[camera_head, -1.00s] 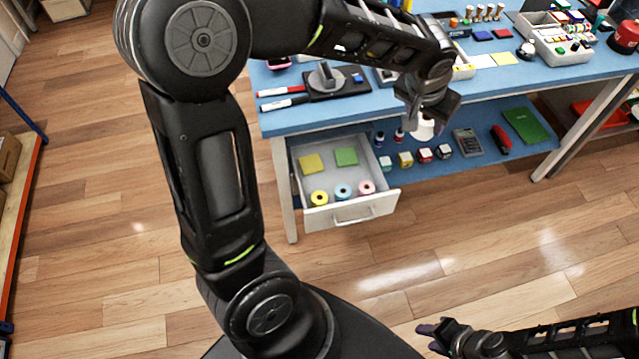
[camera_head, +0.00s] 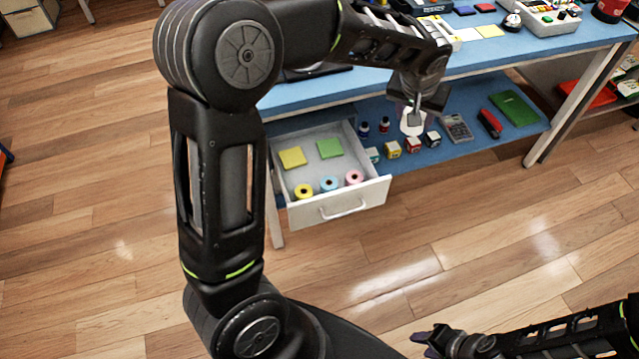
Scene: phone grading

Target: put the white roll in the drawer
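The white roll (camera_head: 412,124) is between the fingers of my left gripper (camera_head: 414,112), which looks shut on it. They hang in front of the table's lower shelf, to the right of the drawer. The fingers hide part of the roll. The white drawer (camera_head: 378,192) is pulled out under the left end of the table. A yellow, a blue and a pink roll stand in a row along its front, with a yellow and a green pad behind. My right gripper (camera_head: 424,344) is at the bottom edge, open and empty, away from the table.
The blue tabletop (camera_head: 560,52) is above the drawer. The lower shelf (camera_head: 470,152) holds small bottles, several small boxes, a calculator (camera_head: 456,127), a red stapler (camera_head: 490,123) and a green book (camera_head: 514,108). The wooden floor in front is clear.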

